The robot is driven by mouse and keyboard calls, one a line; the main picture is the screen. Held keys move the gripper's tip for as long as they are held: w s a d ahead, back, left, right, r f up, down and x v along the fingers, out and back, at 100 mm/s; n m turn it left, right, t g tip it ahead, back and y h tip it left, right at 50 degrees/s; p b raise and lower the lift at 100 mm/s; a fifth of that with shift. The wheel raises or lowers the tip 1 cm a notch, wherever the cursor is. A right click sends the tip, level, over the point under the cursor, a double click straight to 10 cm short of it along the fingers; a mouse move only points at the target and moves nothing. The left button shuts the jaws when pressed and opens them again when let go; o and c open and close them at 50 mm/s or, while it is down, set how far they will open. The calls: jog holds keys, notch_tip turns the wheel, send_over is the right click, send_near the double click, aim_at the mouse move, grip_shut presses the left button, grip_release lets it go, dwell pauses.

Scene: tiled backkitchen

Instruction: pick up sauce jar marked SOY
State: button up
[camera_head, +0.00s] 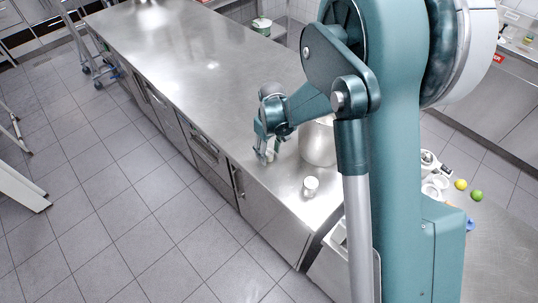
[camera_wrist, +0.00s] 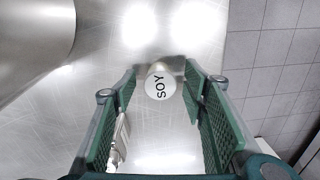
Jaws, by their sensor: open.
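The sauce jar marked SOY (camera_wrist: 160,84) shows its round white lid from above in the wrist view, with the letters turned sideways. It stands on the steel counter (camera_wrist: 105,65). My gripper (camera_wrist: 161,82) is open, with one green padded finger on each side of the jar. I see a gap at the left finger; the right one is very close, and I cannot tell whether it touches. In the head view my gripper (camera_head: 268,154) points down over the counter near its left edge. A small pale shape there is partly hidden by the fingers.
A big steel pot (camera_head: 318,145) stands close to the right of my gripper; its side (camera_wrist: 30,38) fills the wrist view's upper left. Another white-lidded jar (camera_head: 310,186) stands nearer. The counter's far part is mostly clear. Tiled floor (camera_wrist: 268,55) lies beyond its edge.

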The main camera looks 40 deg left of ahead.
jog(key=shift+f, duration=0.5)
jog(key=c, duration=1.1)
